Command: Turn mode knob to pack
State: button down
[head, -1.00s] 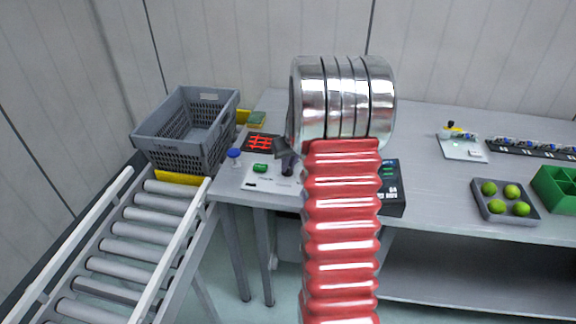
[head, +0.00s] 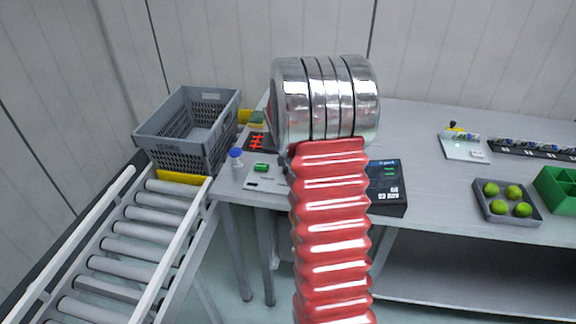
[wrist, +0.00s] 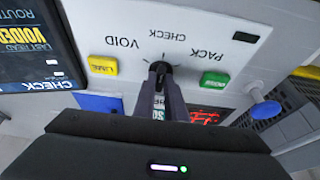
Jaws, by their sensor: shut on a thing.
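The mode knob (wrist: 159,68) is dark and sits on a light panel (wrist: 135,28), with the upside-down labels VOID, CHECK and PACK around it. A pointer mark above it appears to face CHECK, though the fingers cover most of the knob. My gripper (wrist: 160,72) is shut on the knob in the wrist view. In the head view my red and chrome arm hides the gripper and knob; only the panel's left part (head: 262,184) shows.
A yellow button (wrist: 103,65) and a green button (wrist: 214,79) flank the knob. A blue plunger (wrist: 265,110) stands at the right and a dark screen (wrist: 38,50) at the left. A grey crate (head: 187,130) stands at the conveyor's far end (head: 130,240).

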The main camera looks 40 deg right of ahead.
jog(key=m+g, duration=0.1)
jog(key=m, duration=0.2)
jog(key=m+g, duration=0.1)
jog(key=m, duration=0.1)
jog(key=shift+w+m+h, duration=0.15)
jog(key=shift+m+h, duration=0.25)
jog(key=m+g, duration=0.1)
jog(key=m, duration=0.2)
jog(key=m+g, duration=0.1)
jog(key=m, duration=0.2)
jog(key=shift+w+g, duration=0.15)
jog(key=shift+g, duration=0.15)
jog(key=c, duration=1.8)
grip_release()
jog(key=shift+c, duration=0.2)
jog(key=shift+o, duration=0.2)
jog(key=shift+w, duration=0.1)
jog(key=shift+w+a+r, duration=0.1)
jog(key=shift+r, duration=0.15)
jog(key=v, duration=1.3)
jog(key=shift+r, duration=0.1)
